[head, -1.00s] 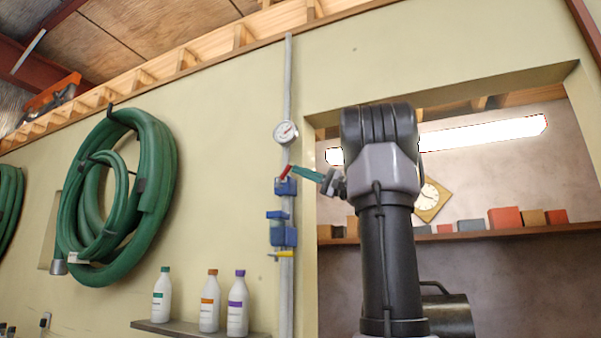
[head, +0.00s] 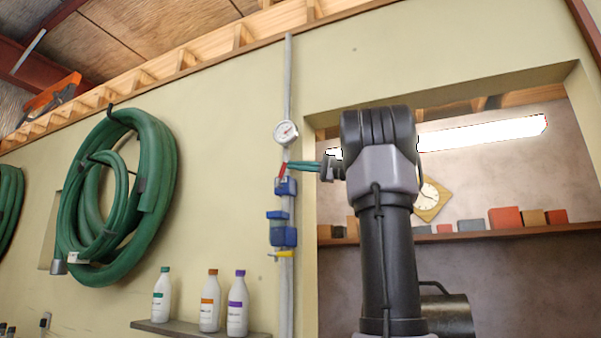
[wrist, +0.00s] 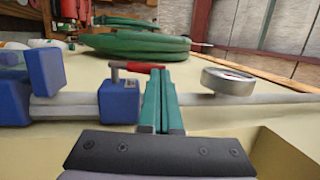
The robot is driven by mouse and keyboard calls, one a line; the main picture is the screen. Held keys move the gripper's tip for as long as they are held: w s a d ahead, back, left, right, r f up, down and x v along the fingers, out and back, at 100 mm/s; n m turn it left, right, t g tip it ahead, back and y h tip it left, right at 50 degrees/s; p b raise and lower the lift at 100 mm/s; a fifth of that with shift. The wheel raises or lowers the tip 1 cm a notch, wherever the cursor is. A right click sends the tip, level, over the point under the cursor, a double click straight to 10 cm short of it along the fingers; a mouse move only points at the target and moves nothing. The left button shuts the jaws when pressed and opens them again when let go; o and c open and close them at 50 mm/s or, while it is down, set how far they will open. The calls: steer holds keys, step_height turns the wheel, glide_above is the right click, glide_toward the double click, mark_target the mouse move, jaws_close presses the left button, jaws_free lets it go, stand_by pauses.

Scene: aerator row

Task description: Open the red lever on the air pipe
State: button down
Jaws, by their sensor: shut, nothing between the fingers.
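The red lever (head: 282,171) sits on the upper blue valve body (head: 286,187) on the grey vertical air pipe (head: 288,90), just below the round gauge (head: 286,133). In the head view it is tilted, its upper end to the right. In the wrist view the lever (wrist: 144,66) lies across the tips of my gripper (wrist: 158,80), beside the blue valve (wrist: 119,101). My gripper, with its green fingers (head: 303,166), is shut and empty; its tips are at the lever, and I cannot tell if they touch it.
Lower on the pipe are another blue valve (head: 283,236) and a yellow handle (head: 280,254). Several bottles (head: 209,302) stand on a shelf at lower left. A coiled green hose (head: 120,195) hangs on the left wall. A wall opening edge (head: 308,230) is right of the pipe.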

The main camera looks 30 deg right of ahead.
steer(key=shift+w+a+r+m+g+h, duration=0.3)
steer(key=shift+w+a+r+g+h, duration=0.45)
steer(key=shift+w+r+g+h, duration=0.3)
